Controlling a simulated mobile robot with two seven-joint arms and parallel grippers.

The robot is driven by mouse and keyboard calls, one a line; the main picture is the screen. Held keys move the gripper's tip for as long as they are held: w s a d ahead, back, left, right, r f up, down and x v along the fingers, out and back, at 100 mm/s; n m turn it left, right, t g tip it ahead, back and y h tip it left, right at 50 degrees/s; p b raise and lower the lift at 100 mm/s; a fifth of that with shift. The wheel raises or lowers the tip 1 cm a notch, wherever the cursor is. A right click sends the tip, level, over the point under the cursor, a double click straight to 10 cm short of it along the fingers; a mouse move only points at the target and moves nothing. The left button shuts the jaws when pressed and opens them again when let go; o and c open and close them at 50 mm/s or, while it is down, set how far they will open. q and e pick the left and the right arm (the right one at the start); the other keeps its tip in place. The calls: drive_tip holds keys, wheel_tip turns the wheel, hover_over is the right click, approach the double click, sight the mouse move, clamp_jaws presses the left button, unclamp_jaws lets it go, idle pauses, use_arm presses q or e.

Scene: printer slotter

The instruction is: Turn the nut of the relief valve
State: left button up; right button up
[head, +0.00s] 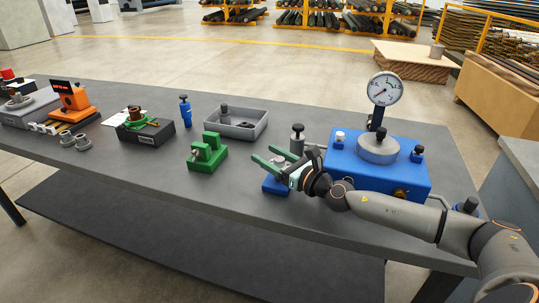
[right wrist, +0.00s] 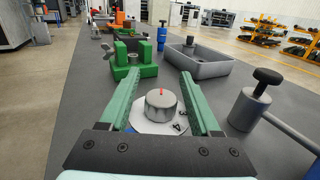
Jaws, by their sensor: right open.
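The relief valve's nut (right wrist: 160,106) is a short silver cylinder with a red mark on top. It sits on a pale dial plate (right wrist: 146,126) with black markings. In the head view the blue valve base (head: 271,187) shows below my right gripper, which hides part of the valve. My right gripper (head: 262,153) is open, with its green fingers pointing left. In the right wrist view my right gripper (right wrist: 159,73) has one finger on each side of the nut, with visible gaps. My left gripper is not in view.
A blue block (head: 345,172) with a pressure gauge (head: 385,89) stands right of the valve. A silver post with a black knob (head: 297,139) is close behind the gripper. A green fixture (head: 207,155) and a grey tray (head: 247,131) stand left and behind. Bare tabletop (head: 170,168) lies at left.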

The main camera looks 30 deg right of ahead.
clamp_jaws()
idle(0.5)
